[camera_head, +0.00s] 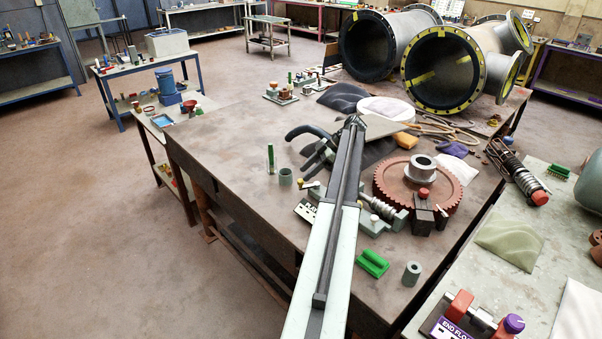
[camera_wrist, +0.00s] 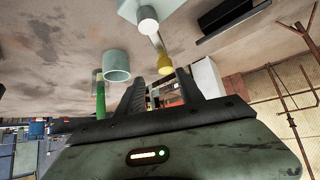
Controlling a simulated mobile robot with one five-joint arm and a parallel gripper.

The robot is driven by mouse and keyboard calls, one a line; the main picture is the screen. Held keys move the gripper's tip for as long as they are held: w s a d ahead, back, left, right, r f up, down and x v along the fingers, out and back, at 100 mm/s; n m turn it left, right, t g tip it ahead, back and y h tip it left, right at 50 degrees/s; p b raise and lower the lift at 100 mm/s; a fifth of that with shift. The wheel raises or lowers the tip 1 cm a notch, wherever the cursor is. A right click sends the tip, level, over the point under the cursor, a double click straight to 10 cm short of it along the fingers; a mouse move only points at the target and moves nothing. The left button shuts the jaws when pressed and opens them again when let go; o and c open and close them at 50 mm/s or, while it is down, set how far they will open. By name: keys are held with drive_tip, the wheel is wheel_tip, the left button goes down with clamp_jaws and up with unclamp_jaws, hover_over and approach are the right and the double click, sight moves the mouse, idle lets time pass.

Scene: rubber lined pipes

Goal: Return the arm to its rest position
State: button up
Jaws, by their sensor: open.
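My arm reaches from the bottom of the head view over the brown workbench (camera_head: 230,130). My gripper (camera_head: 296,153) is at its far end, with dark fingers apart and pointing left above the bench. In the wrist view my gripper (camera_wrist: 170,82) also shows spread fingers with nothing held between them. A green upright post (camera_head: 270,158) and a grey-green ring (camera_head: 285,178) stand on the bench just left of and below the fingers. The ring (camera_wrist: 117,66) and the post (camera_wrist: 100,98) also show left of the fingers in the wrist view.
A large red gear (camera_head: 385,182), a worm shaft (camera_head: 378,206), a green block (camera_head: 372,263) and a grey bushing (camera_head: 412,274) lie right of my arm. Big flanged pipes (camera_head: 440,75) stand at the back. The bench's left part is clear.

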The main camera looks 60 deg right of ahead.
drive_tip(key=v, duration=0.1)
drive_tip(key=p+v, duration=0.1)
drive_tip(key=shift+r, duration=0.4)
drive_tip(key=shift+s+d+r, duration=0.15)
drive_tip(key=shift+s+d, duration=0.05)
drive_tip(key=shift+s, duration=0.1)
